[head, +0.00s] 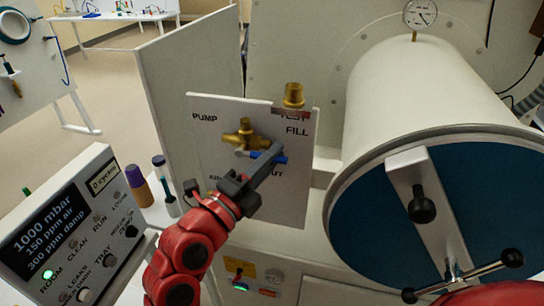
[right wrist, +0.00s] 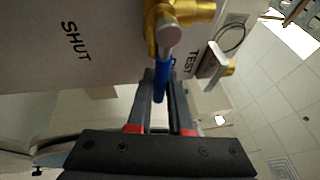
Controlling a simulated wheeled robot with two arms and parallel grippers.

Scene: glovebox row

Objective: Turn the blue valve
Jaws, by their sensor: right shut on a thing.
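The blue valve has a brass body (head: 243,138) on an upright white panel (head: 210,150) with the labels PUMP, TEST and FILL and a partly hidden lower one. Its blue lever (head: 280,159) points right in the head view, below FILL. My right gripper (head: 270,157) is shut on the blue lever, and its fingers hide part of it. In the right wrist view the lever (right wrist: 162,82) lies between the two dark fingers (right wrist: 163,90), with the brass body (right wrist: 190,12) just beyond and SHUT printed to the left. My left gripper is not in view.
A brass fitting (head: 293,95) stands at the panel's top edge. A large white cylinder (head: 420,95) with a blue door is to the right. A display box (head: 70,235) reading 1000 mbar and small bottles (head: 138,186) stand to the left of my arm.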

